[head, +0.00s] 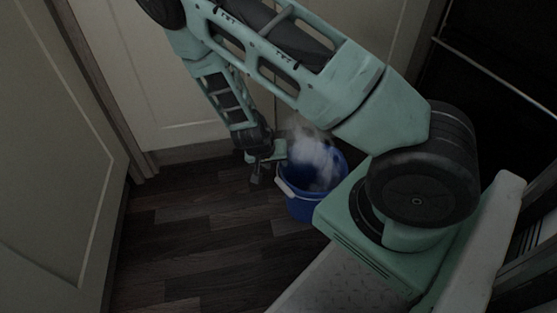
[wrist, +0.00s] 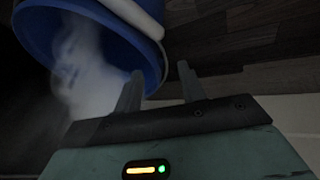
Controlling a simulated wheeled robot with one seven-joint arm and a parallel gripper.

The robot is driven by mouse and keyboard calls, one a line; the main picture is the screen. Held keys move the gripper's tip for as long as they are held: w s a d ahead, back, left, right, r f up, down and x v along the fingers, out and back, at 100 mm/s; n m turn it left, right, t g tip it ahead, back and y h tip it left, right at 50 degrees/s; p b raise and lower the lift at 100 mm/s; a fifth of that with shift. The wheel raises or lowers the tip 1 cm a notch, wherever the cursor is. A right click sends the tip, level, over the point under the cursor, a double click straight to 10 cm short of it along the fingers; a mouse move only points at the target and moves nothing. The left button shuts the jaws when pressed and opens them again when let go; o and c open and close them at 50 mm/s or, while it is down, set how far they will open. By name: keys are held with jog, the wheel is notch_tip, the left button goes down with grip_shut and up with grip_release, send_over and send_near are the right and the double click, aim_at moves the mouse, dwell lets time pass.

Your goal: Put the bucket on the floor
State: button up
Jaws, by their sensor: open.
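A blue bucket (head: 299,205) with a white handle stands on the dark wood floor (head: 190,235), beside my base. White steam or smoke rises from inside it.
A pale cabinet front (head: 165,85) stands behind the bucket and gripper. A pale door panel (head: 50,180) is at the left. The floor left of and in front of the bucket is clear. A dark appliance with a metal bar (head: 490,72) is at the upper right.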

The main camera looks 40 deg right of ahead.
jog(key=s+a+r+n+y+p, duration=0.2)
jog(key=a+r+n+y, duration=0.1)
jog(key=a+r, duration=0.75)
jog(key=s+a+r+n+y+p, duration=0.1)
jog(key=s+a+r+n+y, duration=0.2)
jog(key=a+r, duration=0.7)
jog(key=s+a+r+n, duration=0.3)
jog(key=s+r+n, duration=0.2)
jog(key=s+r, duration=0.1)
jog(key=s+a+r+n, duration=0.4)
jog(key=s+r+n, duration=0.1)
jog(key=s, duration=0.3)
jog(key=shift+r+n+g, duration=0.3)
jog(key=shift+r+g, duration=0.1)
jog(key=shift+r, duration=0.15)
notch_tip(320, 180, up, 45)
jog(key=p, duration=4.5)
